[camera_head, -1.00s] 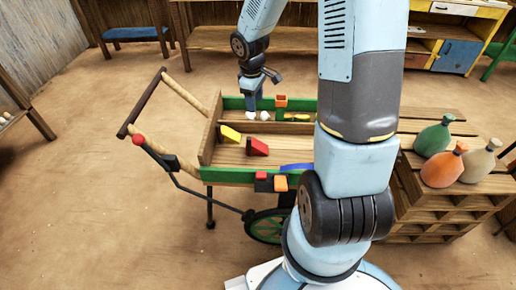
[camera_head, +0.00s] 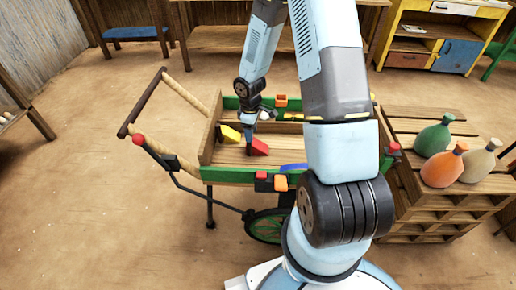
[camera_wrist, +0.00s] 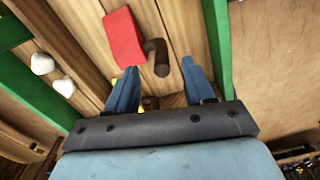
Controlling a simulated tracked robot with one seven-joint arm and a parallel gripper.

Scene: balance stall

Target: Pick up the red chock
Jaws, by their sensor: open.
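The red chock (camera_head: 260,147) lies on the wooden bed of the green-sided cart (camera_head: 228,176). In the wrist view the chock (camera_wrist: 124,38) sits ahead of my gripper, with a dark brown peg (camera_wrist: 160,62) against its side. My gripper (camera_wrist: 160,66) is open, its two blue fingers apart, with the peg's near end about between the tips and the red body beyond them, to the left. In the head view my gripper (camera_head: 249,141) is low over the bed beside the chock, partly covering its left end. Contact cannot be told.
A yellow wedge (camera_head: 230,134) lies left of the chock; white lumps (camera_wrist: 54,76) lie by the cart's side. Red and orange blocks (camera_head: 280,183) sit on the near rail. Green walls bound the bed. Bottles (camera_head: 436,138) stand on crates at right.

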